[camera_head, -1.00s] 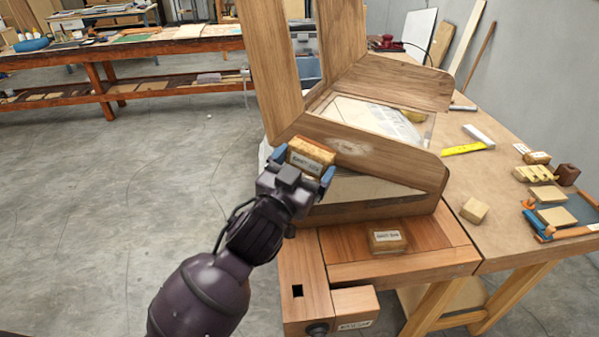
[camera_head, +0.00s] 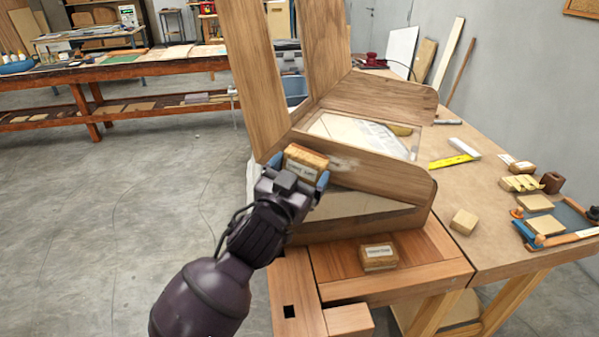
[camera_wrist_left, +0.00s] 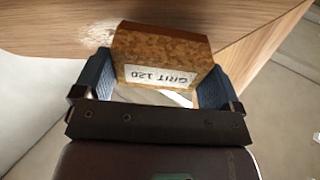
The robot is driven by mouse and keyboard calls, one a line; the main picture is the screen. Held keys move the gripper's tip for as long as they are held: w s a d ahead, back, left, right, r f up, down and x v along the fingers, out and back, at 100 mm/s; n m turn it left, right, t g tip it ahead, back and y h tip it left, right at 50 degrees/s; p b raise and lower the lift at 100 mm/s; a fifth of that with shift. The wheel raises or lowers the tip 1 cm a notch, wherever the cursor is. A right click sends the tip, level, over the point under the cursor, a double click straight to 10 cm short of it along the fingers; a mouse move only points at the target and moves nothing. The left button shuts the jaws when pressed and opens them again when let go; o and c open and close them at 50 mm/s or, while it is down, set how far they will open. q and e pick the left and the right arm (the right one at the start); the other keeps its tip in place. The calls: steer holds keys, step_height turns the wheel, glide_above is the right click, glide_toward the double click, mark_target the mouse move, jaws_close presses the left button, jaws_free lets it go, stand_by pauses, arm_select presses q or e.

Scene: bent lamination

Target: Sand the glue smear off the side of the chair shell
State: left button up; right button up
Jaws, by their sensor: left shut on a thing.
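The chair shell (camera_head: 395,179) is bent wood standing on the bench, its side panel facing me. A pale, rough glue smear (camera_head: 343,164) marks that side. It also shows in the left wrist view (camera_wrist_left: 99,34), partly hidden by the block. My left gripper (camera_head: 298,174) is shut on a cork-coloured sanding block (camera_head: 306,160). In the left wrist view the block (camera_wrist_left: 162,55) reads "GRIT 120", and its far face is at or very close to the wood; contact is not clear. The block overlaps the smear's left part in the head view. My right gripper is out of view.
Another labelled sanding block (camera_head: 379,257) lies on the bench front, below the shell. A small wooden block (camera_head: 463,221), a yellow square (camera_head: 452,161) and a blue tray (camera_head: 558,222) lie to the right. Open floor is at left.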

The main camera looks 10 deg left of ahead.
arm_select(q)
steer(key=shift+w+d, duration=0.1)
steer(key=shift+w, duration=0.1)
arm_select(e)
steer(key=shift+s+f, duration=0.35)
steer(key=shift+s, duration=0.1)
arm_select(q)
steer(key=shift+w, duration=0.15)
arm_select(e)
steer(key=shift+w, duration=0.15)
arm_select(q)
steer(key=shift+w, duration=0.3)
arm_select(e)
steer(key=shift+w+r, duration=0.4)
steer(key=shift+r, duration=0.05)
arm_select(q)
steer(key=shift+d, duration=0.1)
steer(key=shift+w, duration=0.2)
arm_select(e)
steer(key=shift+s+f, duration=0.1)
